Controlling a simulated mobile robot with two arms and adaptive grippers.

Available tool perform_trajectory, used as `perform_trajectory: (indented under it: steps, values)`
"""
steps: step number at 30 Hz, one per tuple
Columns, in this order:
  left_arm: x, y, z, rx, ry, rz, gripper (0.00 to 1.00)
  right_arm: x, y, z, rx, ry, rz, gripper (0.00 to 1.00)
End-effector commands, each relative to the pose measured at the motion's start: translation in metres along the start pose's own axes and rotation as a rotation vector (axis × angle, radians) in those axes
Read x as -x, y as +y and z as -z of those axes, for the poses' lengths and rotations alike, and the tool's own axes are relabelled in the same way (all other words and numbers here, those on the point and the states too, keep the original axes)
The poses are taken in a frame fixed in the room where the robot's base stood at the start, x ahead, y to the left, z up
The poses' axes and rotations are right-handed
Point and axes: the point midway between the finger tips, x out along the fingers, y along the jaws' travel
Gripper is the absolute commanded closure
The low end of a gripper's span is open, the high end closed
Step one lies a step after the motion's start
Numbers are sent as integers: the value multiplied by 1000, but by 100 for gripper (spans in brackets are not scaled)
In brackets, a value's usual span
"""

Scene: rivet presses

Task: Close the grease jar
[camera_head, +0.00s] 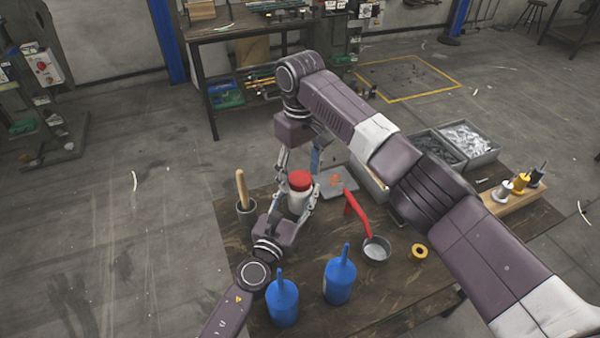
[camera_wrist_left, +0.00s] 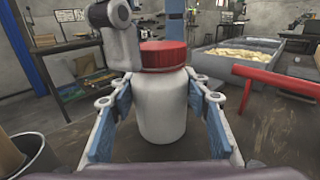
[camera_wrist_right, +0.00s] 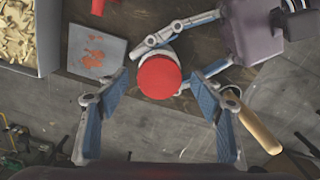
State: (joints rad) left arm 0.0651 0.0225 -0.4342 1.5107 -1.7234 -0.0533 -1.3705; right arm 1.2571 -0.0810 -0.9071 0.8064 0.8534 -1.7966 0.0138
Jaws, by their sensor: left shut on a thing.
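The white grease jar (camera_head: 298,201) stands upright on the dark wooden table, with its red lid (camera_head: 300,180) on top. I cannot tell whether the lid is fastened. My left gripper (camera_wrist_left: 157,100) is shut around the jar's white body, one finger on each side. My right gripper (camera_wrist_right: 157,95) points down from above with its fingers spread wide. The red lid (camera_wrist_right: 159,77) shows between and beyond these fingers, apparently untouched by them. In the left wrist view, part of the right gripper (camera_wrist_left: 115,25) hangs beside the lid (camera_wrist_left: 163,55).
A cup with a wooden handle (camera_head: 241,190) stands left of the jar. A grey tray with red bits (camera_head: 337,182), a red-handled metal pot (camera_head: 376,249) and a yellow ring (camera_head: 419,251) lie right. Two blue bottles (camera_head: 282,302) (camera_head: 340,280) stand in front. Bins (camera_head: 470,142) stand behind right.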

Motion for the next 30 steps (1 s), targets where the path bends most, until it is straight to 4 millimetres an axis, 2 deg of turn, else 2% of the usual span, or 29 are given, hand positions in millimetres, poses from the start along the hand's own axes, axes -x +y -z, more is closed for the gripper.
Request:
perform_trajectory:
  steps: [8,11,21,25,30]
  values:
    - [0,0,0,0,0,0,100,6,0,0,1,2,-1,40]
    - [0,0,0,1,0,0,100,18,0,1,1,3,-1,40]
    - [0,0,0,1,0,0,100,89,0,1,0,3,-1,40]
    - [0,0,0,1,0,1,100,108,0,1,0,2,-1,40]
    - [0,0,0,1,0,1,100,119,0,0,1,-1,0,40]
